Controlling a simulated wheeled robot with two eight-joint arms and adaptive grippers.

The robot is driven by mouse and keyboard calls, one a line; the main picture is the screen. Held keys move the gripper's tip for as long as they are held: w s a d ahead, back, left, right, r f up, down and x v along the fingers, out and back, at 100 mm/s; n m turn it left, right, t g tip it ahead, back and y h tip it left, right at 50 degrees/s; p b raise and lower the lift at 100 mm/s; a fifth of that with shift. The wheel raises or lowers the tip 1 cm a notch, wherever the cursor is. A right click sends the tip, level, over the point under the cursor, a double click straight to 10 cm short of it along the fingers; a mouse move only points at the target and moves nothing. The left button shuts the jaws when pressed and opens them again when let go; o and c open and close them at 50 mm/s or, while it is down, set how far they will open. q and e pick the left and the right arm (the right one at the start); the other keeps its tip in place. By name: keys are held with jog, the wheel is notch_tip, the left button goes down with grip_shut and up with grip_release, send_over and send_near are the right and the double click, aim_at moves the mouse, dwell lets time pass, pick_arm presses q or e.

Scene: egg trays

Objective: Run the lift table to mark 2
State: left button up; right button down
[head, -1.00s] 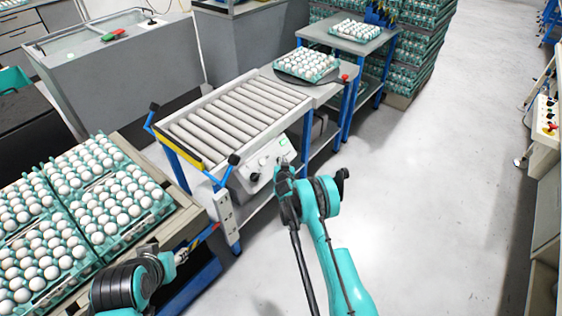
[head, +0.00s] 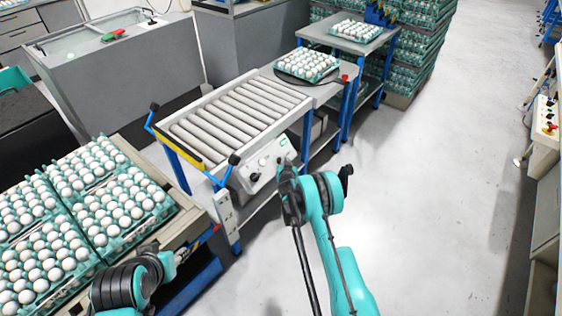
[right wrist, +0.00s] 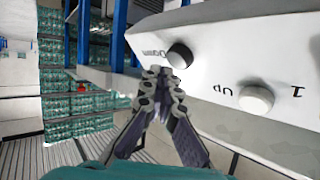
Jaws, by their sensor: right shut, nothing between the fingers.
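The roller lift table (head: 222,120) stands mid-picture in the head view. Its white control box (head: 262,168) faces the aisle with knobs and a small green display. In the right wrist view the control box (right wrist: 222,60) shows a black button (right wrist: 180,55) by the word "Down" and a white button (right wrist: 256,98) by "Up", with a "1" to its right. My right gripper (right wrist: 160,74) is shut and empty, its tips just left of and below the black button; contact cannot be told. In the head view my left gripper (head: 182,254) is partly seen at lower left.
Egg trays (head: 70,206) cover the table at left. Another egg tray (head: 306,66) sits on the bench beyond the rollers. A blue lever (head: 226,172) stands by the control box.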

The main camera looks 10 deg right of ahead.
jog(key=shift+s+d+r+p, duration=0.3)
jog(key=shift+s+d+r, duration=0.3)
jog(key=shift+s+r, duration=0.2)
jog(key=shift+s+d+r+p, duration=0.25)
jog(key=shift+s+d+r, duration=0.4)
jog(key=shift+r, duration=0.25)
jog(key=shift+a, duration=0.1)
